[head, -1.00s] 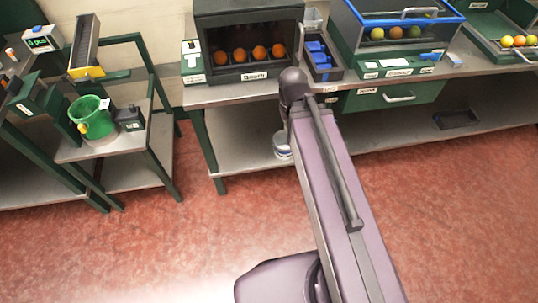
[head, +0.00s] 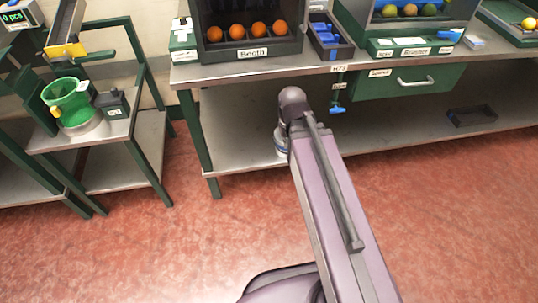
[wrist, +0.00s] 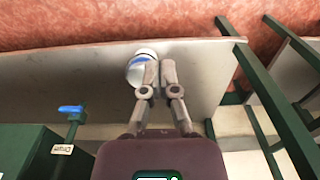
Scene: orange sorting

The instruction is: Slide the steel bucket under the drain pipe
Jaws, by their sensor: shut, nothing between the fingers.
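The steel bucket (head: 281,143), pale metal with a blue band, stands on the lower shelf, partly hidden behind my arm. It also shows in the wrist view (wrist: 137,72), where my left finger covers part of it. My gripper (wrist: 160,66) is shut and empty, right beside the bucket on the side away from the drain; I cannot tell whether they touch. The gripper is hidden behind my arm in the head view. The drain pipe (head: 337,92) with a blue valve handle hangs below the bench top, right of the bucket. The handle (wrist: 71,112) is at left in the wrist view.
The lower shelf (head: 240,150) is bare between bucket and drain pipe. A green bench leg (head: 197,145) stands at its left end, and a green drawer (head: 410,82) hangs right of the pipe. A dark tray (head: 472,116) lies farther right. Red floor is open in front.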

